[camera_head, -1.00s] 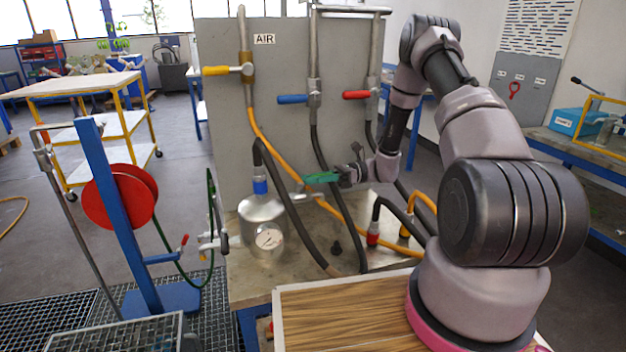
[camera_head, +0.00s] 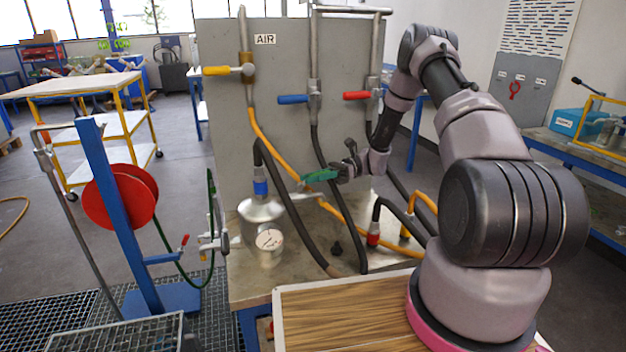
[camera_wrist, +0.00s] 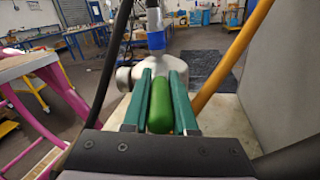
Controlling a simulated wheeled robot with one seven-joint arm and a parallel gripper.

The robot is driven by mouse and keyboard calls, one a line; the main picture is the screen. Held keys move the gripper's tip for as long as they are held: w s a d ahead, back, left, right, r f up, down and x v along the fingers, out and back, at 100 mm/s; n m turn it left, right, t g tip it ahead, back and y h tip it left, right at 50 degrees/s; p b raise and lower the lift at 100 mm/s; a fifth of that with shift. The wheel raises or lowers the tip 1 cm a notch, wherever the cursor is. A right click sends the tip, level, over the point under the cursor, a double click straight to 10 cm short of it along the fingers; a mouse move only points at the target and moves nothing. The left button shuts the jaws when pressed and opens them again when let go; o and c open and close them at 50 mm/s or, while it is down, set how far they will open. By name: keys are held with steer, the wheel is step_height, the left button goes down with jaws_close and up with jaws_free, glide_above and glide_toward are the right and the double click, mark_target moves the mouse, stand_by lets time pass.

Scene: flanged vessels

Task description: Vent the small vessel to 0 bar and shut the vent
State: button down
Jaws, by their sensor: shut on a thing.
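The small vessel (camera_head: 262,222) is a shiny metal pot on the bench, with a blue collar (camera_head: 260,187) on its neck and a round white gauge (camera_head: 270,239) on its front. The gauge reading is too small to tell. A thin pipe leaves its right side toward my gripper (camera_head: 310,178). In the wrist view, my teal fingers are shut on a green handle (camera_wrist: 160,108), one finger on each side, with the vessel (camera_wrist: 150,66) just beyond. The handle's tie to the vent valve is hidden by my fingers.
A grey panel (camera_head: 215,130) marked AIR stands behind, with yellow (camera_head: 217,71), blue (camera_head: 293,99) and red (camera_head: 357,95) levers. Dark hoses and an orange hose (camera_head: 275,150) hang close around my gripper. A red reel (camera_head: 120,196) stands at left.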

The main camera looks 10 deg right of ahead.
steer(key=shift+w+a+n+g+h, duration=0.15)
steer(key=shift+w+n+g+h, duration=0.15)
steer(key=shift+n+g+h, duration=0.55)
steer(key=shift+w+a+n+g+h, duration=0.1)
steer(key=shift+w+n+g+h, duration=0.3)
steer(key=shift+n+g, duration=0.8)
steer(key=shift+s+g, duration=0.1)
steer(key=shift+g, duration=0.25)
steer(key=c, duration=0.7)
jaws_free()
steer(key=shift+m, duration=0.35)
